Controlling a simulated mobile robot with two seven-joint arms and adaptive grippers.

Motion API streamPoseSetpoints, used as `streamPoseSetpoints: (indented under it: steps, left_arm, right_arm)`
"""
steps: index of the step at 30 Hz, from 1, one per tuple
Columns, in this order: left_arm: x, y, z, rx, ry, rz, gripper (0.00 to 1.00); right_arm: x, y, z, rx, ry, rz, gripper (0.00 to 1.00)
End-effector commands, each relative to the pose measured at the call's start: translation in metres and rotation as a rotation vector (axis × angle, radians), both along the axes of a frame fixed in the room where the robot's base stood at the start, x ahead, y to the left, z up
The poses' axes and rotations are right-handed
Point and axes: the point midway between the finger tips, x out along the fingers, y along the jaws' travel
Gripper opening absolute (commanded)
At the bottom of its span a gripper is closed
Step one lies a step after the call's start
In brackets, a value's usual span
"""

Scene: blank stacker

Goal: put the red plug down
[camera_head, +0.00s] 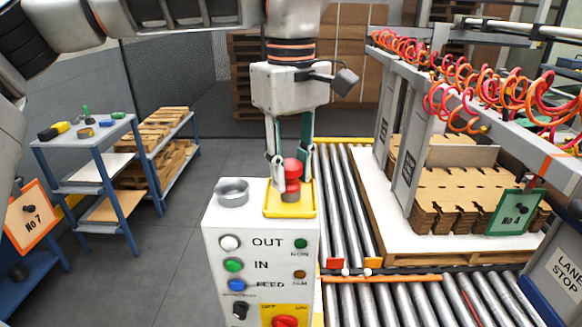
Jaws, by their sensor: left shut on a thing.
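The red plug (292,168) is a small red knob-shaped piece with a darker lower part. It stands upright over a yellow square plate (277,211) on top of the grey control box (219,214). My left gripper (291,172) points straight down from above, its two fingers on either side of the plug and shut on it. I cannot tell whether the plug's bottom touches the plate. My right gripper does not show.
A round metal cup (232,192) sits on the box top, left of the plate. A roller conveyor (350,200) runs along the right, with stacked cardboard blanks (470,190) beyond. A blue shelf cart (85,145) stands at left.

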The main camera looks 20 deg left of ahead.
Motion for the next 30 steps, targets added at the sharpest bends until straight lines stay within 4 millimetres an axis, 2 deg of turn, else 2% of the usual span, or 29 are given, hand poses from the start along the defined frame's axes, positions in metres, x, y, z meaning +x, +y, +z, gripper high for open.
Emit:
streamPoseSetpoints:
  steps: [1, 2, 3, 13, 17, 20, 30]
  left_arm:
    - [0.0, 0.0, -0.002, 0.0, 0.001, 0.0, 0.04]
    - [0.0, 0.0, -0.002, 0.001, 0.001, 0.0, 0.31]
    - [0.0, 0.0, -0.002, 0.001, 0.001, 0.0, 0.42]
    - [0.0, 0.0, -0.001, 0.0, 0.0, 0.0, 0.43]
    - [0.001, 0.0, 0.006, 0.0, -0.002, 0.001, 0.43]
    - [0.001, 0.0, 0.019, 0.0, -0.004, 0.002, 0.43]
    - [0.0, 0.0, 0.088, 0.0, -0.003, 0.002, 0.43]
  right_arm:
    - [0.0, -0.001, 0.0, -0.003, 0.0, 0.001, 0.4]
    - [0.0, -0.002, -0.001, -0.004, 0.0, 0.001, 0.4]
    - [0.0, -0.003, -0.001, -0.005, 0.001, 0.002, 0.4]
    - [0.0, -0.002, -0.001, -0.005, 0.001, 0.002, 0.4]
    - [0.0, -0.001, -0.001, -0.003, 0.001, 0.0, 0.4]
    - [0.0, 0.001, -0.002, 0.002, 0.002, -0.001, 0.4]
    - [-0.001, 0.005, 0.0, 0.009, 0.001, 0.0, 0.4]
